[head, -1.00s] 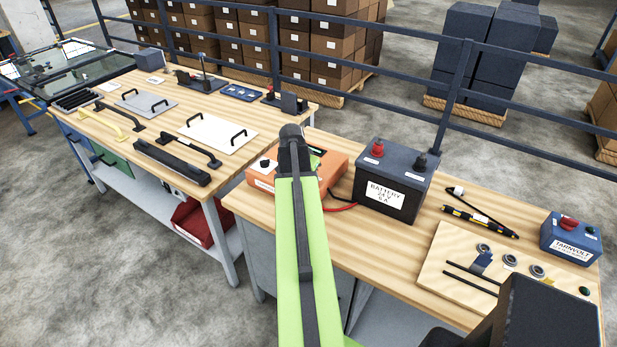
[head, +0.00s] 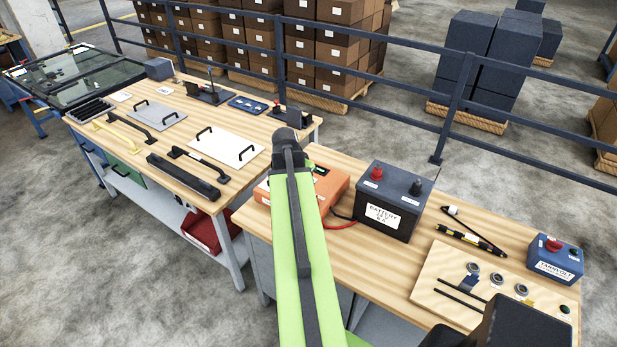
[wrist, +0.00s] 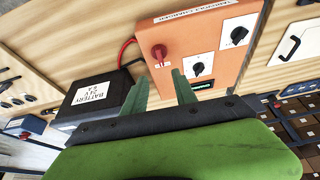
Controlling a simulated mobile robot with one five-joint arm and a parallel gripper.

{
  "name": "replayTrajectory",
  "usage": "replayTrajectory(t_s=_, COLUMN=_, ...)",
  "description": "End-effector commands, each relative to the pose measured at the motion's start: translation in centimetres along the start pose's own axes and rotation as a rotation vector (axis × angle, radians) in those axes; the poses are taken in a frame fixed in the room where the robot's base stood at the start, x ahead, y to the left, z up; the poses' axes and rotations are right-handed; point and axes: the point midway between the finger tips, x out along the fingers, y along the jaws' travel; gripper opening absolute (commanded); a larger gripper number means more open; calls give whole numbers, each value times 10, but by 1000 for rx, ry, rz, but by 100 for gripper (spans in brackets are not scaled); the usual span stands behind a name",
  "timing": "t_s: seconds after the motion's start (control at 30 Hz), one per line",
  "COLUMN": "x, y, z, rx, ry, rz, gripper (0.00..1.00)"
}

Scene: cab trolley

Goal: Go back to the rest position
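My arm, green with a dark strip, reaches over the near workbench (head: 400,262) in the head view, and its end hides my gripper there. In the wrist view my gripper (wrist: 160,90) shows two green fingers apart with nothing between them. The fingers point toward the orange charger box (wrist: 207,45), which has a red knob and black dials; I cannot tell the exact gap. The box also shows in the head view (head: 334,184), partly hidden by my arm. The battery (head: 392,203) stands right of the box and also shows in the wrist view (wrist: 92,100).
A wooden board with round parts (head: 450,285) and a blue Tarnvolt box (head: 555,260) lie to the right. A second bench (head: 140,150) with handles and plates stands left. A railing (head: 385,75) runs behind, with stacked cartons (head: 330,50) beyond. Floor at lower left is clear.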

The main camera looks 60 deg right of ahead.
Motion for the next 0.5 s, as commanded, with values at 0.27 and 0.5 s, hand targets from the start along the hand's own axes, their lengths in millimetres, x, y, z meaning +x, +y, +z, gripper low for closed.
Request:
replayTrajectory(t_s=0.27, x=-40, y=1, z=-1, rx=0, ry=0, rz=1, gripper=34)
replayTrajectory(t_s=0.5, x=-38, y=0, z=0, rx=0, ry=0, rz=1, gripper=34)
